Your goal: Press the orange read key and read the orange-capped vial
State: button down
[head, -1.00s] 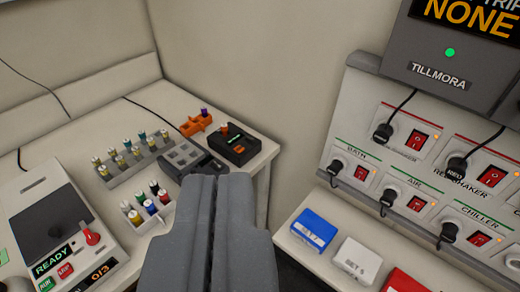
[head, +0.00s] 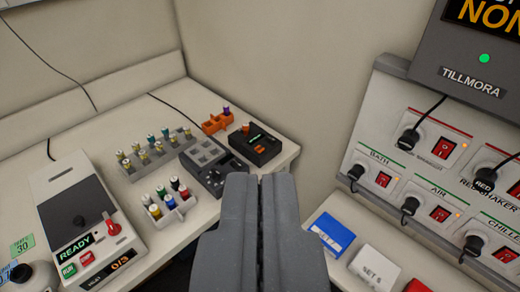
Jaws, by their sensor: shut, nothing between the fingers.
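A small black reader box (head: 268,147) stands near the right end of the white bench, with a small green-lit display too small to read. An orange key (head: 260,150) shows on its top. A vial with an orange cap (head: 245,128) stands upright at the box's back left. My gripper (head: 258,178) is shut and empty, its grey fingers side by side. In the picture its tips are just below the reader; I cannot tell the distance, but no contact shows.
An orange rack (head: 217,123) with a purple-capped vial stands behind the reader. Left of it are a grey keypad device (head: 214,177), a vial rack (head: 150,165), a white rack (head: 168,217) of coloured caps and a READY machine (head: 82,215). A switch panel (head: 400,130) is at right.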

aim_at(259, 148)
jog(key=u, duration=0.05)
jog(key=k, duration=0.65)
jog(key=u, duration=0.2)
jog(key=i, duration=0.85)
jog(key=u, duration=0.4)
jog(key=i, duration=0.8)
jog(key=u, duration=0.1)
